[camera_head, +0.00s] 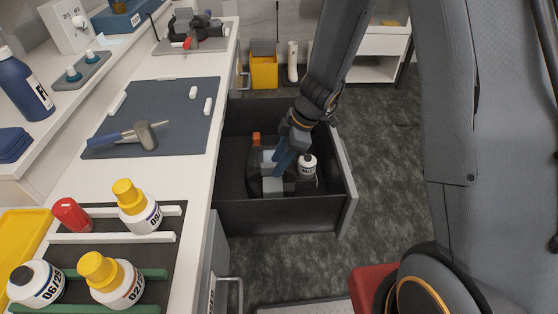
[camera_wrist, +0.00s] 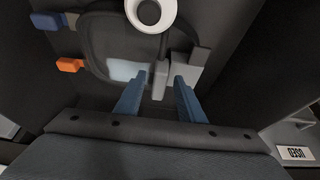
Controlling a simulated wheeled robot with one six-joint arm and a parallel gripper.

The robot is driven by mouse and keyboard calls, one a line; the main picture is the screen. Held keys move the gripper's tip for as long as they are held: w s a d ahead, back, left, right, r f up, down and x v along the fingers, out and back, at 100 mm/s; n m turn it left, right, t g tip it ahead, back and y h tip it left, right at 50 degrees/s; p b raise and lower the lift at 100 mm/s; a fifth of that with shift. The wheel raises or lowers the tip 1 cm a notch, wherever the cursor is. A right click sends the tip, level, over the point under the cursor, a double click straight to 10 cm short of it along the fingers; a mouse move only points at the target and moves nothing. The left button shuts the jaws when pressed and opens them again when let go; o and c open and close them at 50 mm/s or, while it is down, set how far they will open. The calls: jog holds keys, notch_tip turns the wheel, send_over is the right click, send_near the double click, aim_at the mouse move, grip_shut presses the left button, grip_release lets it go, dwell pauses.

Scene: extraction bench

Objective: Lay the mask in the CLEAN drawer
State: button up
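A dark object with a light-blue pane, which looks like the mask (camera_wrist: 122,70), lies inside the open dark drawer (camera_head: 270,217). Its light-blue part also shows in the head view (camera_head: 268,157), partly hidden by my gripper. My gripper (camera_head: 284,168) points down into the drawer over the mask. In the wrist view its blue fingers (camera_wrist: 161,84) stand apart, with a narrow grey piece (camera_wrist: 160,80) between or just beyond the tips. Gaps show beside it, and I cannot tell whether it is touched. No CLEAN label is readable.
An orange piece (camera_wrist: 70,65) lies at the left. A label reading USED (camera_wrist: 297,153) shows outside the drawer. The bench (camera_head: 187,200) borders the drawer; open floor lies right.

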jog(key=b+v, duration=0.1)
jog(key=v, duration=1)
jog(key=s+d+m+h, duration=0.1)
jog(key=s+d+m, duration=0.2)
jog(key=s+m, duration=0.2)
jog(key=s+d+r+m+h, duration=0.1)
jog(key=s+d+m+h, duration=0.1)
jog(key=s+m, duration=0.3)
jog(key=s+d+r+m+h, duration=0.1)
jog(key=s+d+m, duration=0.3)
jog(key=s+m, duration=0.2)
jog(key=shift+d+r+m, duration=0.25)
jog(key=shift+d+m, duration=0.05)
jog(key=shift+m, duration=0.5)
jog(key=shift+c, duration=0.6)
